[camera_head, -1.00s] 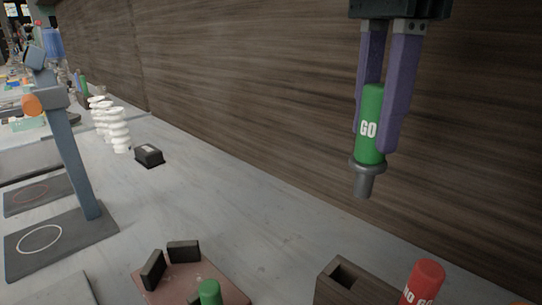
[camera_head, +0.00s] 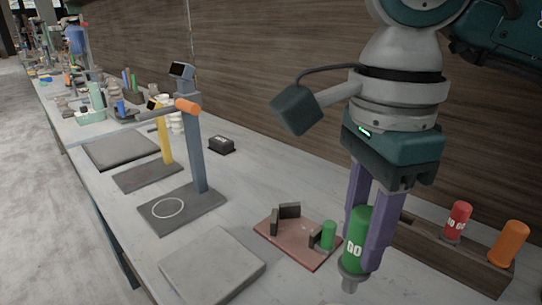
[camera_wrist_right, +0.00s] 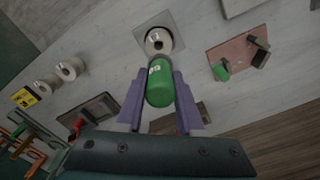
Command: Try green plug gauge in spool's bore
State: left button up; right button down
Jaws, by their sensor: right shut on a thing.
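My right gripper (camera_head: 367,240) points down, its purple fingers shut on the green plug gauge (camera_head: 356,238) marked GO. The gauge is upright, with its grey collar and narrow tip free below the fingers in the head view. In the right wrist view the green gauge (camera_wrist_right: 160,86) sits between the fingers (camera_wrist_right: 158,100). Beyond its tip end, a pale round spool (camera_wrist_right: 158,41) with a dark bore shows on a grey pad (camera_wrist_right: 140,33). This spool is not seen in the head view. My left gripper is not in view.
A reddish plate (camera_head: 290,252) with dark blocks and a green cylinder (camera_head: 328,235) is left of the gauge. A dark wooden rack (camera_head: 440,262) holds a red gauge (camera_head: 457,219) and an orange one (camera_head: 508,243). More spools (camera_wrist_right: 67,68) stand at left in the wrist view.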

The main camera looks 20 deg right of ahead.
aim_at(352, 276)
jog(key=shift+s+a+f, duration=0.1)
jog(key=shift+s+a, duration=0.1)
jog(key=shift+a, duration=0.15)
jog(key=shift+f, duration=0.1)
jog(key=shift+d+f+b, duration=0.15)
jog(key=shift+f+b, duration=0.3)
jog(key=shift+f, duration=0.35)
notch_tip(352, 276, down, 3)
jog(key=b, duration=0.2)
jog(key=shift+f+b, duration=0.2)
jog(key=shift+b, duration=0.15)
jog(key=shift+f, duration=0.4)
jog(key=shift+b, duration=0.35)
